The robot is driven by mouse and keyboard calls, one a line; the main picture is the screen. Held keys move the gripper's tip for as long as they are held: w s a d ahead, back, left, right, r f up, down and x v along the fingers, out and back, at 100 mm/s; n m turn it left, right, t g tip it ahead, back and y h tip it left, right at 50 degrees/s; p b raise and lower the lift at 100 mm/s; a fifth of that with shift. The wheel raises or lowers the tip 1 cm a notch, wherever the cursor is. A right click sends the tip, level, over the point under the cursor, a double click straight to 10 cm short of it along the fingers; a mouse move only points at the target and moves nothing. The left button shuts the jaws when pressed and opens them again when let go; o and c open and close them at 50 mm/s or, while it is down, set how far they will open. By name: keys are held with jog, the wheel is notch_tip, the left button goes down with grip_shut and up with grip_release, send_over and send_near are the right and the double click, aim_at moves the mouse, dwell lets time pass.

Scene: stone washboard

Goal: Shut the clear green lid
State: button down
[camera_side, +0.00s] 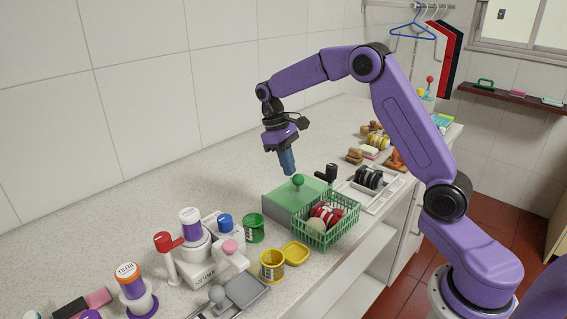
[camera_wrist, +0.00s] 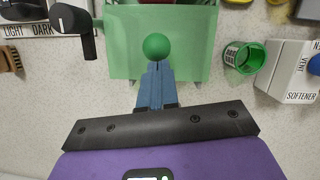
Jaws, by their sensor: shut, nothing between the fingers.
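The clear green lid (camera_side: 290,194) is on a low box on the counter, with a green ball knob (camera_side: 298,179) on it. In the wrist view the lid (camera_wrist: 120,60) fills the top middle, and the knob (camera_wrist: 157,46) sits just beyond my fingertips. I cannot tell whether the lid is fully down. My gripper (camera_side: 291,172) points down beside the knob, its blue fingers shut and empty; the fingers also show in the wrist view (camera_wrist: 157,68). Whether the fingertips touch the knob is unclear.
A green mesh basket (camera_side: 335,222) with several items stands right in front of the box. A green can (camera_side: 253,228) and a yellow can (camera_side: 271,265) stand to the left. A black handle (camera_side: 331,172) rises behind. The counter behind the box, toward the wall, is clear.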

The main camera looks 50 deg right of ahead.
jog(key=s, duration=1)
jog(key=shift+s, duration=0.1)
jog(key=shift+f, duration=0.1)
jog(key=w, duration=0.1)
jog(key=w+r, duration=0.1)
jog(key=w, duration=0.1)
jog(key=w+a+r, duration=0.1)
jog(key=shift+w, duration=0.35)
jog(key=v, duration=0.9)
jog(key=shift+s, duration=0.15)
jog(key=s+a+f+n+t, duration=0.2)
jog(key=s+a+n, duration=0.25)
jog(key=s, duration=0.55)
jog(key=s+a+f+n+t, duration=0.1)
jog(key=s+a+f+n, duration=0.3)
jog(key=s, duration=0.7)
jog(key=s+f+n+y, duration=0.1)
jog(key=s+f+n, duration=0.1)
jog(key=s, duration=0.7)
jog(key=shift+s+d+t, duration=0.2)
jog(key=shift+d+t, duration=0.1)
jog(key=shift+d, duration=0.15)
